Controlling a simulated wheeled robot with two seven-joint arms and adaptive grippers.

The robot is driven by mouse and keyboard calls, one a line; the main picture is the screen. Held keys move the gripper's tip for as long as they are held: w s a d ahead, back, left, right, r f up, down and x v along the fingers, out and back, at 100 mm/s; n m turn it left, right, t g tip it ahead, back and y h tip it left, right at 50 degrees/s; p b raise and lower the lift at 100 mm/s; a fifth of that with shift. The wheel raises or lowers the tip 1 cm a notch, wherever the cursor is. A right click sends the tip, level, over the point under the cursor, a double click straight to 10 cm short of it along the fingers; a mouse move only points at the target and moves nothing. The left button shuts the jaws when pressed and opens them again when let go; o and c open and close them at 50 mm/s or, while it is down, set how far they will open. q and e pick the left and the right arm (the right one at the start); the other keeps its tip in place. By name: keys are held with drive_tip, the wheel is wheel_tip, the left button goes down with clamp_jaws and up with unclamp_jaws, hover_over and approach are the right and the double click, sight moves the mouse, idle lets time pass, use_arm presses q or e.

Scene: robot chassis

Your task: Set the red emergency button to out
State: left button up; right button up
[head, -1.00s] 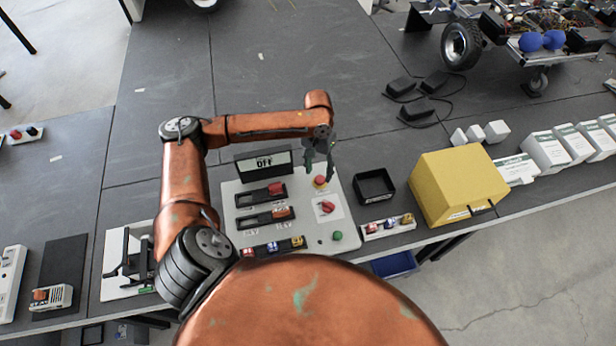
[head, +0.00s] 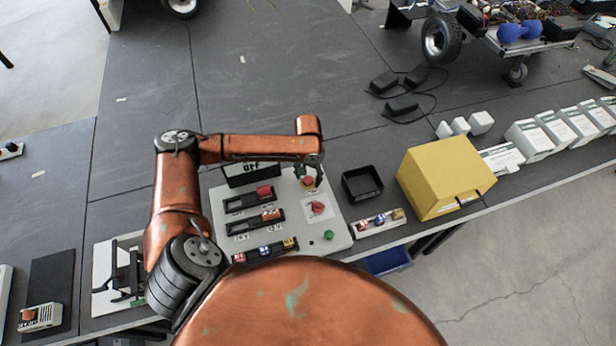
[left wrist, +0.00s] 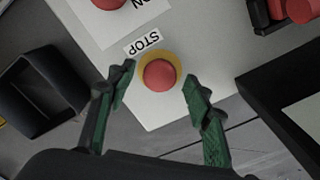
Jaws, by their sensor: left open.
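The red emergency button (head: 308,181) sits on a yellow base at the upper right part of the white control panel (head: 338,232). In the left wrist view the red button (left wrist: 159,75) shows from above, beside a STOP label (left wrist: 142,42). My left gripper (head: 308,172) is over the button. In the left wrist view the left gripper (left wrist: 158,82) is open, with one green-padded finger on each side of the button and visible gaps to it. Whether the button is in or out cannot be told. My right gripper is not in view.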

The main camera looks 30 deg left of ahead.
use_arm(q)
drive_tip(key=shift+f, duration=0.1)
clamp_jaws()
idle(0.6)
